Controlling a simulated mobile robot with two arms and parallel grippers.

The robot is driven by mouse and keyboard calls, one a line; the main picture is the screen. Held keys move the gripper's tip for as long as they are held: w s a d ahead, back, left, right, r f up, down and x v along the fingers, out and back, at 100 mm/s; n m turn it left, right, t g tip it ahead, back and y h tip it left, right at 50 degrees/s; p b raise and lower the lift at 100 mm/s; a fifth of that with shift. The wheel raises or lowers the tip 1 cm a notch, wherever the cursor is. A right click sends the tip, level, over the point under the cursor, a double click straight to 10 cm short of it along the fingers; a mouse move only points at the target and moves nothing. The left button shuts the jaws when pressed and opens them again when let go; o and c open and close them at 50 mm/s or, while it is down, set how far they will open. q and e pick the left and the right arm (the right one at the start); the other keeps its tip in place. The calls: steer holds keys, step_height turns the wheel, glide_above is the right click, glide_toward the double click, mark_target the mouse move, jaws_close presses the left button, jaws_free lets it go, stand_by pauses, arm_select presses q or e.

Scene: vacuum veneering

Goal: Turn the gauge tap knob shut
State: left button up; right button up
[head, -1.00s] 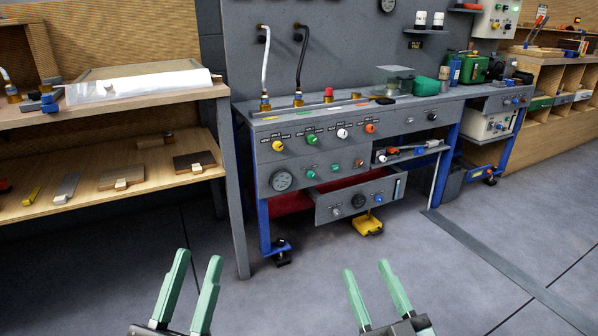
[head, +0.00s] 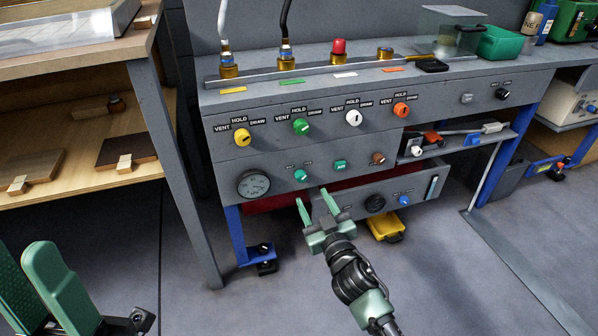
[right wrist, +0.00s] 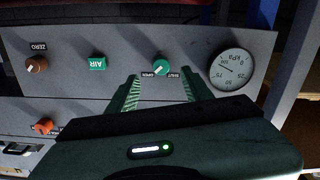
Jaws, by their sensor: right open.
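The gauge tap knob is a small round green knob (head: 301,176) beside the dial gauge (head: 253,184) on the grey bench front. In the upside-down right wrist view the knob (right wrist: 161,66) sits between SHUT and OPEN labels; its white mark slants toward OPEN. The kPa gauge (right wrist: 233,70) is to its right there. My right gripper (head: 315,198) is open and empty, just below and in front of the knob; in the right wrist view its fingers (right wrist: 160,80) frame the knob without visible contact. My left gripper (head: 22,251) is open and empty at lower left.
A green AIR button (head: 340,165) and a brown ZERO knob (head: 378,158) are right of the tap. Yellow (head: 242,137), green, white and orange valve knobs are above. An open drawer (head: 415,188) juts out below right. A wooden shelf (head: 90,185) stands left.

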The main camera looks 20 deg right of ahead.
mark_target(303, 180)
steer(key=w+b, duration=0.1)
steer(key=w, duration=0.2)
steer(key=w+b, duration=0.1)
steer(key=w, duration=0.3)
steer(key=shift+a+r, duration=0.15)
steer(key=shift+a, duration=0.05)
jaws_close()
